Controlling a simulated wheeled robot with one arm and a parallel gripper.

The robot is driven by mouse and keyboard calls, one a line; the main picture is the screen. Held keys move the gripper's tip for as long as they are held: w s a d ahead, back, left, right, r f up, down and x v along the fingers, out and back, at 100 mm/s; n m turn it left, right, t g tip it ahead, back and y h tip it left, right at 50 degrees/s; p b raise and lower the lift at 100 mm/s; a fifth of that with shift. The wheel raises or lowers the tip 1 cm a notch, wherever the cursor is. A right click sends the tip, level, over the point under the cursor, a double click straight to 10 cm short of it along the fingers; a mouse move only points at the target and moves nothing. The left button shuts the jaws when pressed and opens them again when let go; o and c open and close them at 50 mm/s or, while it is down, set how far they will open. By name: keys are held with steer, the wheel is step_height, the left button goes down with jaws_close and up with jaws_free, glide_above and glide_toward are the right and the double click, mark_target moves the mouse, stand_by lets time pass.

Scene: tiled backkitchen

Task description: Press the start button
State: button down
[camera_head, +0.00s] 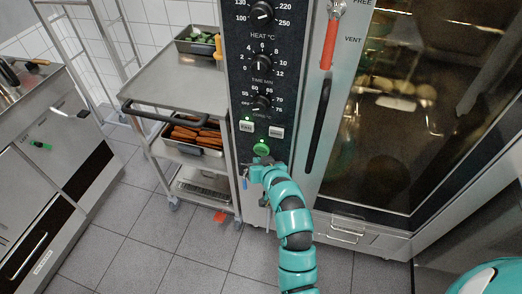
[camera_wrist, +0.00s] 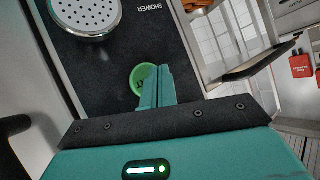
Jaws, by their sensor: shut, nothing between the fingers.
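The oven's black control panel (camera_head: 258,90) carries a round green button (camera_head: 261,148) low down, below two white switches. The green button also shows in the wrist view (camera_wrist: 143,76), partly covered by my fingers. My gripper (camera_head: 262,162) is shut and empty, its teal fingers right at the green button. In the wrist view my closed fingertips (camera_wrist: 154,84) overlap the button's right and lower part. I cannot tell whether they touch it or whether it is pressed in.
The oven's glass door (camera_head: 410,100) with a dark handle is on the right. A steel trolley (camera_head: 180,90) with trays of carrots (camera_head: 195,133) and green vegetables (camera_head: 203,38) stands at left. A round shower head (camera_wrist: 85,14) is close by in the wrist view.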

steer(key=s, duration=0.2)
steer(key=s+a+p, duration=0.1)
steer(key=shift+s+a, duration=0.1)
steer(key=shift+s, duration=0.3)
stand_by(0.6)
